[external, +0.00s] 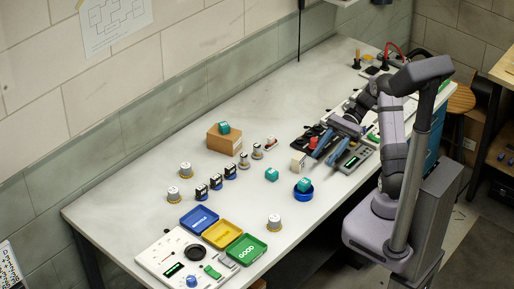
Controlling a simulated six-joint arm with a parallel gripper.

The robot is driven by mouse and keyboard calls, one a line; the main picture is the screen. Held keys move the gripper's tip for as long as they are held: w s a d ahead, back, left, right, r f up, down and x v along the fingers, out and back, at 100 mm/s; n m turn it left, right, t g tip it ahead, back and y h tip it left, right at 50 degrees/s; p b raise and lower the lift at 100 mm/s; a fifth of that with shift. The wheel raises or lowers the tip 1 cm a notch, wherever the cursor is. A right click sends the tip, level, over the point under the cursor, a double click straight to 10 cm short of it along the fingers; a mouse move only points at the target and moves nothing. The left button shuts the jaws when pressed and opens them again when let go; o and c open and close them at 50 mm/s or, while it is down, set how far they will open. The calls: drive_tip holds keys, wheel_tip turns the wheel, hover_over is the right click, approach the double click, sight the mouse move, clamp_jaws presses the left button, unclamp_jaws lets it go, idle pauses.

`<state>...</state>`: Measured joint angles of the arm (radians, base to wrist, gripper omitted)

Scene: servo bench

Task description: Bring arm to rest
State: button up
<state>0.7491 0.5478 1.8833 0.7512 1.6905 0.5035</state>
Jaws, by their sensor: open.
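My arm stands at the right side of the bench and is folded back over its right part. My gripper (322,160) hangs over the bench with its two fingers apart. It points down and to the left, and nothing shows between the fingers. A small pale block (298,162) stands just left of the fingertips, seemingly apart from them. Whether the fingers touch anything beneath them is too small to tell.
A blue round dish (303,194) with a teal cube and another teal cube (271,174) lie in front. Several servos stand mid-bench near a cardboard box (223,139). Blue, yellow and green (246,249) trays lie front left. The bench's back left (150,145) is clear.

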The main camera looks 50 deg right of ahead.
drive_tip(key=shift+a, duration=0.1)
drive_tip(key=s+a+n+g+h, duration=0.1)
drive_tip(key=s+a+f+n+g+h+p, duration=0.1)
drive_tip(key=s+a+n+h, duration=0.1)
drive_tip(key=s+a+f+n+h+p, duration=0.1)
drive_tip(key=shift+s+a+n+g, duration=0.15)
drive_tip(key=shift+s+n+g, duration=0.1)
drive_tip(key=shift+n+g, duration=0.15)
drive_tip(key=s+n+h, duration=0.1)
drive_tip(key=n+h, duration=0.1)
drive_tip(key=s+f+n+h+p, duration=0.1)
drive_tip(key=n+h, duration=0.1)
drive_tip(key=s+n+h+p, duration=0.1)
drive_tip(key=s+n+h, duration=0.1)
drive_tip(key=n, duration=0.1)
drive_tip(key=shift+a+f, duration=0.2)
drive_tip(key=shift+f, duration=0.15)
drive_tip(key=shift+s+d+n+t+h+p, duration=0.1)
drive_tip(key=shift+n+t+h+p, duration=0.3)
drive_tip(key=shift+n+h, duration=0.55)
drive_tip(key=shift+d+n+t+h, duration=0.1)
drive_tip(key=shift+n+t+h, duration=0.3)
drive_tip(key=shift+n, duration=0.65)
drive_tip(key=shift+w+n+t+h, duration=0.35)
drive_tip(key=shift+n+t, duration=0.25)
drive_tip(key=shift+n, duration=0.5)
